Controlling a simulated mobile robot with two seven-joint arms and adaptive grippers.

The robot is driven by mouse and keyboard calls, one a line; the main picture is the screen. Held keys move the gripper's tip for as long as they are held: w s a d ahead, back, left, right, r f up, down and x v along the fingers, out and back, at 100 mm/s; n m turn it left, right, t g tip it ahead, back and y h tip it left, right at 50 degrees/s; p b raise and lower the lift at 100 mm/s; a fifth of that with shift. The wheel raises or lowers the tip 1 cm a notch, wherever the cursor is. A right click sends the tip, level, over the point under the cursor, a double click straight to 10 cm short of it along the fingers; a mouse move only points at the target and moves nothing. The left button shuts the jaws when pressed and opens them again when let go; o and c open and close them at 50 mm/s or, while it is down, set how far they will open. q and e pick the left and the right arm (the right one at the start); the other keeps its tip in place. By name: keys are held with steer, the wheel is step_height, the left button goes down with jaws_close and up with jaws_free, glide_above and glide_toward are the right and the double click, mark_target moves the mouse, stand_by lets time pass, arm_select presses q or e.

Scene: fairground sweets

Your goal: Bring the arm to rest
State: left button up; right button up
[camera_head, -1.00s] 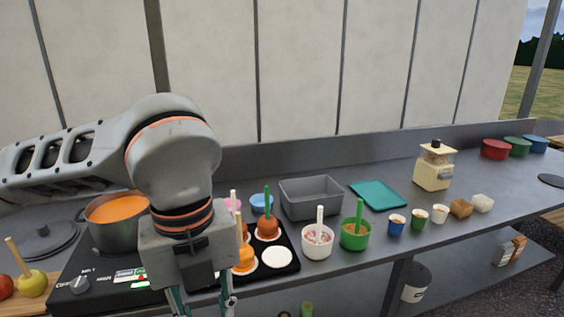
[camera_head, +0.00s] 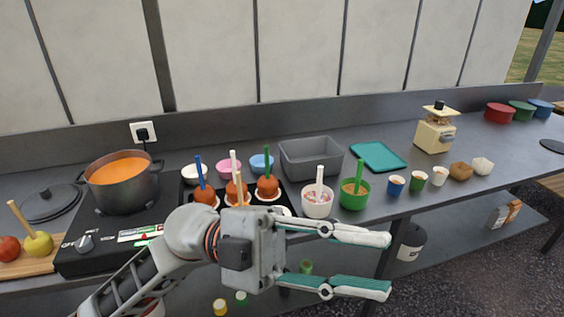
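My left gripper (camera_head: 360,264) is low in front of the counter's front edge, and its fingers point right. The two teal-and-white fingers are spread apart with nothing between them. My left arm comes in from the lower left and hides part of the counter front and the near part of the black tray (camera_head: 188,196). Several coated apples on sticks, one of them a toffee apple with a green stick (camera_head: 268,186), stand on that tray behind the gripper. My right gripper is not in view.
A pot of orange liquid (camera_head: 120,172) stands on the hob at left. A white cup (camera_head: 317,203) and a green cup (camera_head: 354,195) stand near the counter's front edge, just above the gripper. A grey bin (camera_head: 311,158) is behind them.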

arm_select(q)
steer(key=w+a+f+n+t, duration=0.45)
steer(key=w+n+t, duration=0.5)
steer(key=t, duration=0.25)
steer(key=w+a+f+n+t, duration=0.45)
steer(key=w+n+t, duration=0.35)
steer(key=n+t, duration=0.4)
steer(key=w+a+f+n+t+y, duration=0.35)
steer(key=f+n+y, duration=0.2)
steer(key=f, duration=0.55)
steer(key=s+a+f+n+g+y, duration=0.1)
steer(key=s+a+f+y, duration=0.15)
steer(key=f, duration=0.45)
steer(key=s+a+f+n+y, duration=0.1)
steer(key=a+f+y, duration=0.25)
steer(key=f, duration=0.25)
steer(key=s+a+f+n+g+y, duration=0.1)
steer(key=a+f+y, duration=0.25)
steer(key=f, duration=0.35)
steer(key=s+a+f+n+g+y, duration=0.1)
steer(key=s+a+f+g, duration=0.3)
steer(key=s+f, duration=0.7)
step_height(320, 180, down, 3)
steer(key=shift+s+a+r+g+y, duration=0.15)
steer(key=shift+s+a+g+y, duration=0.15)
steer(key=shift+a, duration=0.7)
